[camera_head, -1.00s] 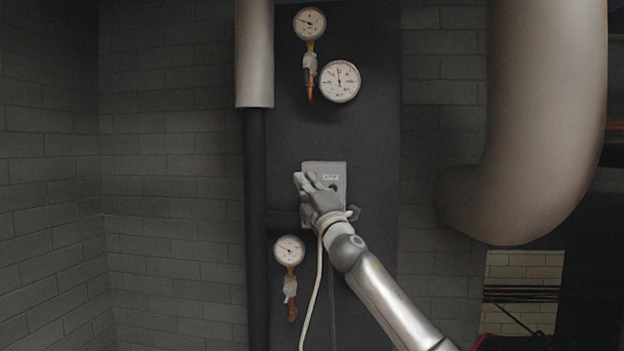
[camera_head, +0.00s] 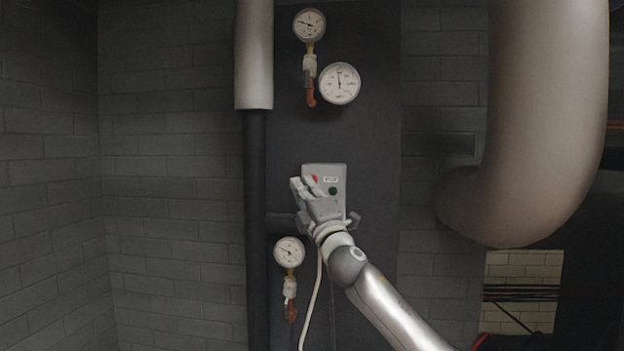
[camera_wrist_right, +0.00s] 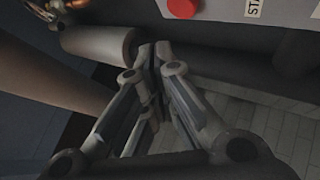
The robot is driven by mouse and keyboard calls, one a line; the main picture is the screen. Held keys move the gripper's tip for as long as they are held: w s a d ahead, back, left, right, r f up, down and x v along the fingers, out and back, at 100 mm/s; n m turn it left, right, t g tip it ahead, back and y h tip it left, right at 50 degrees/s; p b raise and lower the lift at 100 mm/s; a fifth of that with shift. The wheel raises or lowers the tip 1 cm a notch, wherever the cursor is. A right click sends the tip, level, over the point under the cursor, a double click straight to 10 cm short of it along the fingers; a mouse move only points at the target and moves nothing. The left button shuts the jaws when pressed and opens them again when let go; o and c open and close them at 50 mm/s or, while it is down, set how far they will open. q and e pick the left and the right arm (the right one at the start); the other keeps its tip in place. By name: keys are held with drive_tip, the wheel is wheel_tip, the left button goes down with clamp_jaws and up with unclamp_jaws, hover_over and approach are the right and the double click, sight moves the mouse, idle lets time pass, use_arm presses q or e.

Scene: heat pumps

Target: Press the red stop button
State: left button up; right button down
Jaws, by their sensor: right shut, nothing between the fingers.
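A grey control box (camera_head: 338,172) is fixed to the dark panel. The red stop button (camera_head: 314,179) is on its upper left and a green button (camera_head: 333,191) is to the right of it. In the wrist view the red button (camera_wrist_right: 182,8) is at the top edge, above the fingertips and beside a white label. My right gripper (camera_head: 301,184) is in front of the box's left side, just left of and below the red button. It is shut and empty; in the wrist view its fingertips (camera_wrist_right: 154,50) are together. My left gripper is not in view.
Two round gauges (camera_head: 340,83) hang above the box and another gauge (camera_head: 289,251) is below left. A dark vertical pipe (camera_head: 256,180) runs left of the box. A large curved pipe (camera_head: 540,120) stands at the right.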

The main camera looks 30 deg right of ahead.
drive_tip(key=shift+s+a, duration=0.8)
drive_tip(key=shift+s, duration=0.2)
drive_tip(key=shift+f, duration=0.1)
